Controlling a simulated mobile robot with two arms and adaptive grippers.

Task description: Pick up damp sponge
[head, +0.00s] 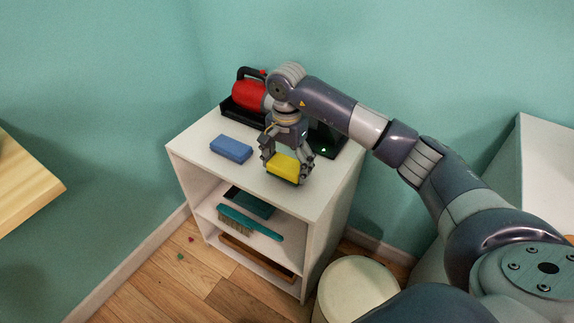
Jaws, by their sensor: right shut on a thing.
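A yellow sponge with a dark green underside (284,167) is between the fingers of my right gripper (286,163), over the front right part of the white shelf unit's top (200,135). The gripper points down and is shut on the sponge. I cannot tell whether the sponge touches the surface or hangs just above it. A blue sponge-like block (231,149) lies on the same top, to the left of the gripper and apart from it. My left gripper is not in view.
A red device with a black handle (249,94) stands in a black tray behind the gripper. A dark object (326,143) is partly hidden by my arm. Lower shelves hold a teal brush (249,224), a dark teal item (249,202) and a brown tray (257,258). A cream round bin (356,285) stands right.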

